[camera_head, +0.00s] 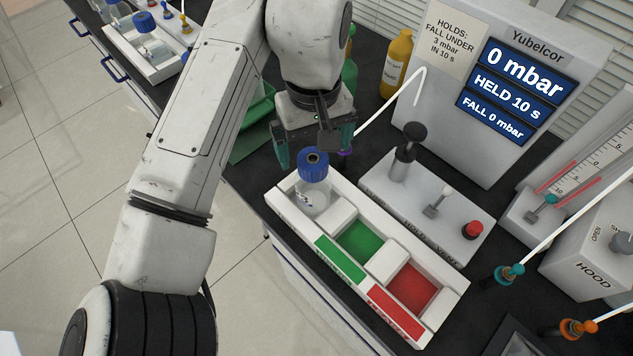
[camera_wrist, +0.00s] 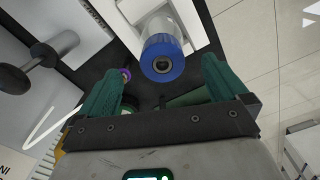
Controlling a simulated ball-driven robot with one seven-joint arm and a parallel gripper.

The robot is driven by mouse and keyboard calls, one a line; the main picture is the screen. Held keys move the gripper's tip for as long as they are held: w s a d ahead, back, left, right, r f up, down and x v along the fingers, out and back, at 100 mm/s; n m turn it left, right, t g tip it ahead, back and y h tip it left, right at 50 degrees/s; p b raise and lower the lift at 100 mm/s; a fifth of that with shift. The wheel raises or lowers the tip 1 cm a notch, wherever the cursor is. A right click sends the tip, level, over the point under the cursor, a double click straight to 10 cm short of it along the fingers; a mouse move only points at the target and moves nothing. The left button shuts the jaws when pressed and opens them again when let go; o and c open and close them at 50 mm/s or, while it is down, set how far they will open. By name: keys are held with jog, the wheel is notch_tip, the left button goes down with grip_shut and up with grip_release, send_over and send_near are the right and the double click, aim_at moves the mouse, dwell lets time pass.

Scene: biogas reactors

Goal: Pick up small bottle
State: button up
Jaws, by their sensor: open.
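A small clear bottle with a blue cap (camera_head: 314,182) stands upright in the left compartment of a white tray (camera_head: 345,214) in the head view. Its blue cap (camera_wrist: 162,58) shows in the wrist view, ahead of my fingertips and roughly between their lines. My gripper (camera_head: 315,145) has green fingers and is just behind the bottle, near its cap. In the wrist view my gripper (camera_wrist: 165,80) is open with nothing between its fingers. The bottle's lower part is partly hidden by its cap in the wrist view.
The tray also has a green compartment (camera_head: 360,240) and a red one (camera_head: 411,288). A grey unit with a black plunger (camera_head: 408,150) stands close behind the tray. A yellow bottle (camera_head: 396,65) and a YubelCor display box (camera_head: 500,100) stand farther back.

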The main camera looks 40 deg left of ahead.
aim_at(313, 185)
notch_tip(313, 185, down, 3)
jog(key=shift+r, duration=0.1)
jog(key=shift+s+f+p, duration=0.2)
jog(key=shift+f+p, duration=0.5)
jog(key=shift+f, duration=2)
jog(key=shift+c, duration=0.3)
jog(key=c, duration=1.5)
